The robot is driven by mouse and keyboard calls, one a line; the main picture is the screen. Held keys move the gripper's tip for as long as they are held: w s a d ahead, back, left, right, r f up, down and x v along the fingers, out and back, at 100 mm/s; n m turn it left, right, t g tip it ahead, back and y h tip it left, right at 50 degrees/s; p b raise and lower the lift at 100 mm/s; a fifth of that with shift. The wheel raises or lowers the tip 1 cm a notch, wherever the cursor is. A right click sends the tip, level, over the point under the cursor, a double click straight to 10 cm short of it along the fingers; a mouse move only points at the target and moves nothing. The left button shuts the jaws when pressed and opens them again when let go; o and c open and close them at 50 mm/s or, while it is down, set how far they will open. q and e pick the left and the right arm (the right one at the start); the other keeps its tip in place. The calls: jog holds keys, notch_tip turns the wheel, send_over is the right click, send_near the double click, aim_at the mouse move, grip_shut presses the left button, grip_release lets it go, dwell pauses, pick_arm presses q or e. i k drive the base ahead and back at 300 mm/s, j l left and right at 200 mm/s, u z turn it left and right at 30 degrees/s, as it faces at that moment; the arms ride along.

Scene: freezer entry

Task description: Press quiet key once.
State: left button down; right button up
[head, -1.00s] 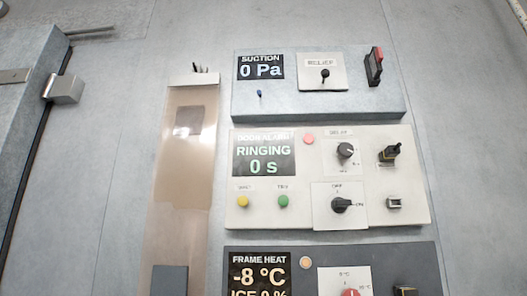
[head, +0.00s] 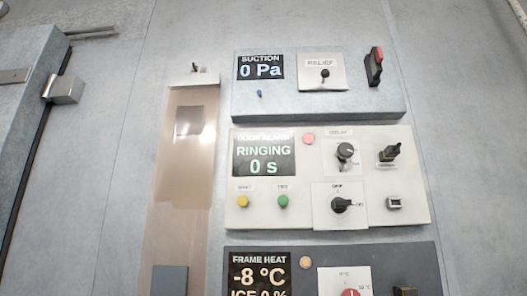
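The door alarm panel (head: 310,210) is a pale box in the middle of the wall. Its display (head: 263,156) reads RINGING, 0 s in green. Below the display are a yellow key (head: 243,202) and a green key (head: 283,202). Their small labels are blurred; the yellow one's seems to read QUIET and the green one's TEST. A pink-red round lamp or button (head: 309,139) sits right of the display. Neither of my grippers shows in the head view, and nothing covers the two keys.
Above is the suction panel (head: 330,103), reading 0 Pa, with a relief switch (head: 325,74) and a red-topped rocker (head: 375,66). Below is the frame heat panel (head: 400,262), reading -8 °C. The alarm panel also carries black knobs (head: 344,152). A bronze strip (head: 180,200) stands left.

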aim_at(243, 202)
jog(key=j+z, duration=0.1)
jog(key=z, duration=0.3)
jog(key=j+z, duration=0.15)
jog(key=z, duration=0.25)
jog(key=j+z, duration=0.15)
jog(key=z, duration=0.25)
jog(key=j+z, duration=0.15)
jog(key=z, duration=0.25)
